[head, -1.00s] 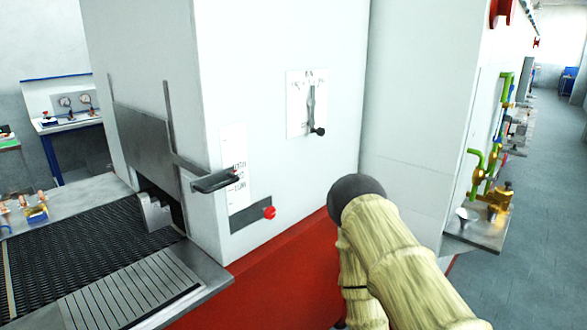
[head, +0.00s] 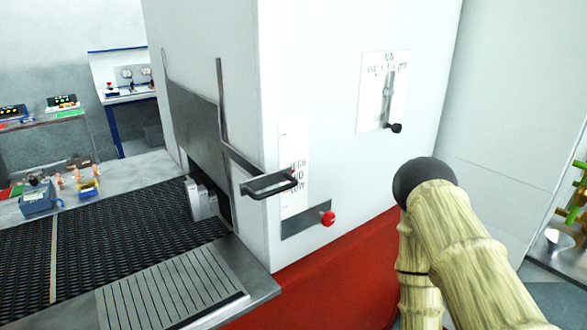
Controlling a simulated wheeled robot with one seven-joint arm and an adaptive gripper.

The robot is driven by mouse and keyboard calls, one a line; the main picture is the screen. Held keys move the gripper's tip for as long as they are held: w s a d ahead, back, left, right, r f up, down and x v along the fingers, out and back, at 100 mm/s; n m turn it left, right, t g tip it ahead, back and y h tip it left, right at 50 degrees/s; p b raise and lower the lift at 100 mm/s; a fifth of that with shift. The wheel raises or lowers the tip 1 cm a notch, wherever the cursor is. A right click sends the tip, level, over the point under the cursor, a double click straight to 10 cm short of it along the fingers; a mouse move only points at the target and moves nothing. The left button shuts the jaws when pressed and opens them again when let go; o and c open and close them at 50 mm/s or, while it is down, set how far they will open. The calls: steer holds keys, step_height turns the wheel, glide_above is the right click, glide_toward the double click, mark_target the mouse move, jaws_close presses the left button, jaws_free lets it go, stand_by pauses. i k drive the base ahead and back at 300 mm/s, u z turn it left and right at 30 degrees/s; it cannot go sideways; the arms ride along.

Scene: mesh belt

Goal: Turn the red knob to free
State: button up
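The red knob (head: 328,218) is a small round knob at the right end of a dark grey plate (head: 303,224), low on the white machine housing (head: 340,100). No marking for free is readable on the plate from here. My arm, in a pale ribbed cover with a dark round joint, reaches up from the lower right, to the right of the knob. My gripper is not in the picture. The knob is uncovered and nothing touches it.
A black handle (head: 270,184) juts out beside a HIGH to LOW scale (head: 294,168) above the knob. A lever with a black ball (head: 395,128) sits on a white plate. A mesh belt (head: 100,260) runs into the machine at left. The red base (head: 320,275) lies below.

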mark_target(328, 219)
steer(key=u, duration=0.05)
steer(key=k, duration=1.15)
steer(key=z, duration=0.7)
steer(key=i, duration=0.9)
steer(key=u, duration=0.65)
